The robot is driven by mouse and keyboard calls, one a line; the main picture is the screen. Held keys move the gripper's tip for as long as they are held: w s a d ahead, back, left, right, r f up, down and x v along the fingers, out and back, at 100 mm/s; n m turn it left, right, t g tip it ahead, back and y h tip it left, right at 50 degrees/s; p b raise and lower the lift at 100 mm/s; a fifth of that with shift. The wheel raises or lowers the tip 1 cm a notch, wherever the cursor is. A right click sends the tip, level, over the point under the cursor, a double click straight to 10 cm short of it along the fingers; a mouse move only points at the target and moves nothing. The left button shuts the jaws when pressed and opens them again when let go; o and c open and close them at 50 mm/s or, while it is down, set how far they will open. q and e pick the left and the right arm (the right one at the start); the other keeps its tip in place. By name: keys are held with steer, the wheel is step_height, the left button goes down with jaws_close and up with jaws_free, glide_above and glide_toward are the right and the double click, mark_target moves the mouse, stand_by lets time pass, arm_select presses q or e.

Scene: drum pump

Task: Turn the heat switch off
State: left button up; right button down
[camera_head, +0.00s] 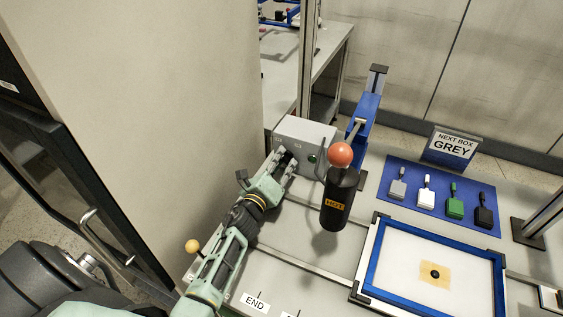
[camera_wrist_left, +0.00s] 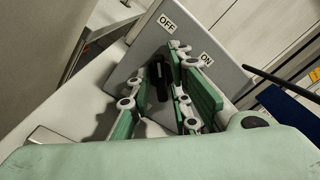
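The heat switch is a black lever (camera_wrist_left: 158,78) on the face of a grey control box (camera_head: 308,130), which also shows in the left wrist view (camera_wrist_left: 140,55). The box carries an OFF label (camera_wrist_left: 167,22) at upper left and an ON label (camera_wrist_left: 207,60) to its right. My left gripper (camera_head: 285,162) is at the box's front. In the left wrist view its green fingers (camera_wrist_left: 158,95) are apart, with the lever seen between them; I cannot tell if they touch it. In the head view the gripper hides the lever. My right gripper is not in view.
A black HOT cylinder (camera_head: 340,198) with a red ball knob (camera_head: 339,155) stands close right of my left gripper. A blue-framed tray (camera_head: 375,255) lies at front right. A blue mat (camera_head: 400,205) holds several coloured tags. A tall beige panel (camera_head: 150,110) rises on the left.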

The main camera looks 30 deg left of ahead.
arm_select(q)
steer(key=shift+o, duration=0.8)
steer(key=shift+s, duration=0.15)
steer(key=s, duration=0.7)
steer(key=shift+s+d, duration=0.15)
steer(key=shift+d, duration=0.05)
